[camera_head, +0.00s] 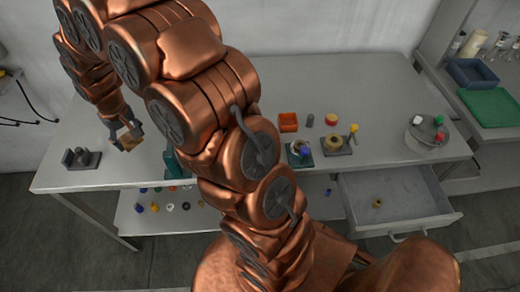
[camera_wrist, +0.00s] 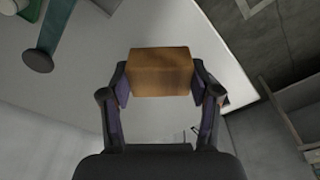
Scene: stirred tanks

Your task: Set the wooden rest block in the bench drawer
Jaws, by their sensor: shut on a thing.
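My gripper (camera_head: 122,133) is shut on the wooden rest block (camera_wrist: 160,72), a plain brown block held between both fingers in the wrist view. In the head view the block (camera_head: 128,142) shows small at the fingertips, above the left part of the bench top (camera_head: 340,85). The bench drawer (camera_head: 395,194) is pulled open at the right front of the bench, far to the right of my gripper. A small brown piece (camera_head: 377,203) lies inside the drawer; the rest of its visible floor is bare.
A dark grey fixture (camera_head: 80,158) stands at the bench's left end. An orange bin (camera_head: 288,122), small fixtures and a round tray (camera_head: 425,133) with coloured pieces stand on the right half. A lower shelf (camera_head: 130,217) holds several small parts. My arm hides the bench's middle.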

